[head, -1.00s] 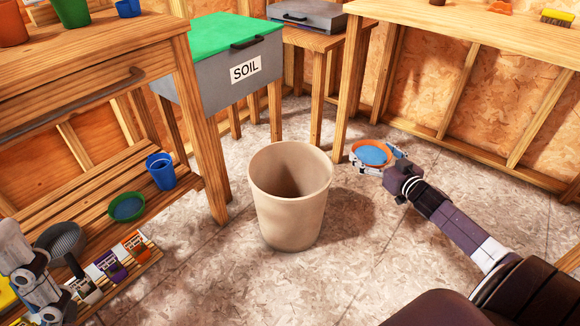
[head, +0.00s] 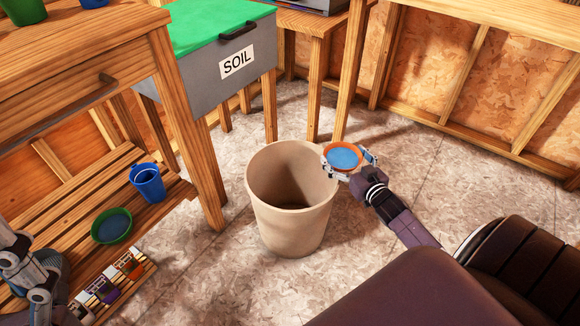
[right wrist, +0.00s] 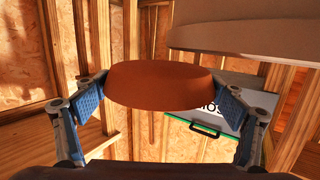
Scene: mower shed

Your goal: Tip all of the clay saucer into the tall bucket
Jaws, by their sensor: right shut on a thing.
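The clay saucer (head: 326,151) is orange-brown with blue contents showing inside; it looks about level. My right gripper (head: 345,166) is shut on it. In the right wrist view the saucer (right wrist: 160,84) sits between the blue finger pads, and its contents are hidden. The tall bucket (head: 290,220) is beige and stands upright on the floor. The saucer is at the right of the bucket's rim and appears just outside the opening. Part of the bucket shows at upper right in the right wrist view. My left gripper (head: 22,268) is partly in view at the left edge; its jaws are unclear.
A slatted shelf at left holds a green saucer (head: 111,226) with blue contents, a blue jug (head: 147,183) and several packets (head: 112,276). A grey SOIL bin (head: 225,70) with a green lid stands behind the bucket. Open floor lies around the bucket.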

